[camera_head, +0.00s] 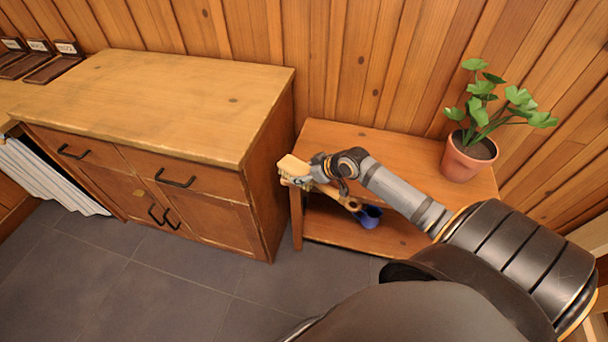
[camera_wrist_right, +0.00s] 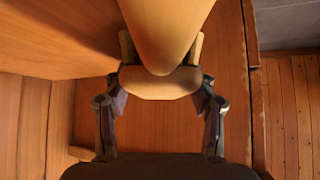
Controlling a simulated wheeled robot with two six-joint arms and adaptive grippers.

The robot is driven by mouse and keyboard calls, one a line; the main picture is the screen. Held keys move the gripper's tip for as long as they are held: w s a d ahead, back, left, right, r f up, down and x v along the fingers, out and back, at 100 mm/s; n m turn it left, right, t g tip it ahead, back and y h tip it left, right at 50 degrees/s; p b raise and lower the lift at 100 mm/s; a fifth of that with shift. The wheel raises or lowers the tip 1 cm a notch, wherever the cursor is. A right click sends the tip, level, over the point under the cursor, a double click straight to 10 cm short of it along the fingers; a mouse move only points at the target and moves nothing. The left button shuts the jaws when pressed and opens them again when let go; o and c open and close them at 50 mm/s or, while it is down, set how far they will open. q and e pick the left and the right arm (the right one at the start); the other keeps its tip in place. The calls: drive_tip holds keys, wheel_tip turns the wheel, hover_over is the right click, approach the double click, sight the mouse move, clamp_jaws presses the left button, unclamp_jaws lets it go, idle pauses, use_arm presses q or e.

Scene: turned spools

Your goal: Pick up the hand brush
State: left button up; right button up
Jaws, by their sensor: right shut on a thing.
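The hand brush shows as a pale wooden piece (camera_head: 292,166) at the tip of my right gripper (camera_head: 308,173), in front of the small side table. In the right wrist view the pale wooden brush (camera_wrist_right: 165,30) lies between the two fingers of my right gripper (camera_wrist_right: 161,62), which is shut on it and touches it on both sides. Its far end runs out of that view at the top. The bristles cannot be made out clearly. My left gripper is not in view.
A wooden cabinet (camera_head: 177,107) with black handles stands to the left. A side table (camera_head: 330,131) carries a potted plant (camera_head: 470,158) at its right end. A blue mug (camera_head: 370,217) stands on the lower shelf. Grey floor (camera_head: 150,285) is clear in front.

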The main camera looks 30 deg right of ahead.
drive_tip(key=shift+c, duration=0.6)
drive_tip(key=shift+r, duration=0.35)
wheel_tip(320, 180, up, 3)
drive_tip(key=shift+d+f+p, duration=0.1)
drive_tip(key=shift+p, duration=0.5)
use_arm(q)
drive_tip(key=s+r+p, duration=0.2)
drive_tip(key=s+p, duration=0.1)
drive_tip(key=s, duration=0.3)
use_arm(e)
drive_tip(key=s+r, duration=0.1)
drive_tip(key=s+a+r, duration=0.1)
drive_tip(key=r, duration=0.1)
drive_tip(key=s+r, duration=0.1)
drive_tip(key=shift+a+r, duration=0.25)
drive_tip(key=shift+a, duration=0.15)
use_arm(q)
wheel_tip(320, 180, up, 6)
drive_tip(key=p, duration=0.6)
drive_tip(key=shift+p, duration=0.35)
use_arm(e)
drive_tip(key=s+a+r, duration=0.5)
drive_tip(key=s, duration=0.4)
drive_tip(key=shift+a, duration=0.15)
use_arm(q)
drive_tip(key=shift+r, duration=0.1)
